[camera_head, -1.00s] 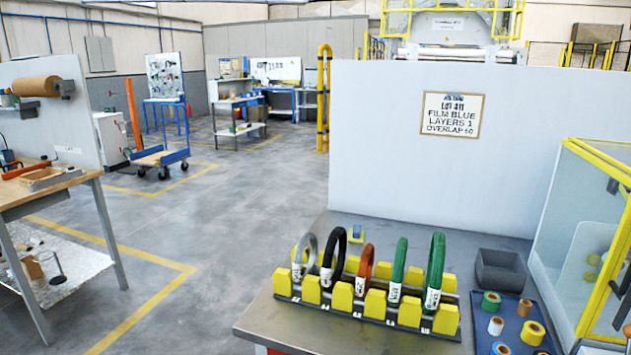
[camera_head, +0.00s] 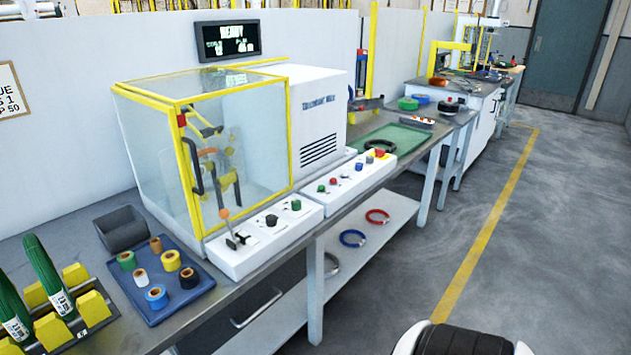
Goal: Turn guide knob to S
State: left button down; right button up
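The wrapping machine (camera_head: 240,150) stands on the bench, with a clear guarded box framed in yellow. A white control panel (camera_head: 255,245) sits in front of it, with a lever with an orange tip (camera_head: 228,225) at its left. Neither of my grippers is in view.
A second white panel (camera_head: 345,185) carries coloured buttons. A blue tray (camera_head: 190,312) with several tape rolls, a grey bin (camera_head: 121,229) and a yellow rack (camera_head: 93,306) with green coils stand to the left. A green mat (camera_head: 395,140) lies beyond. Open floor (camera_head: 490,180) is at right.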

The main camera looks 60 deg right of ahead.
aim_at(271, 220)
jog(key=z, duration=1.5)
jog(key=i+j, duration=0.5)
jog(key=j, duration=0.2)
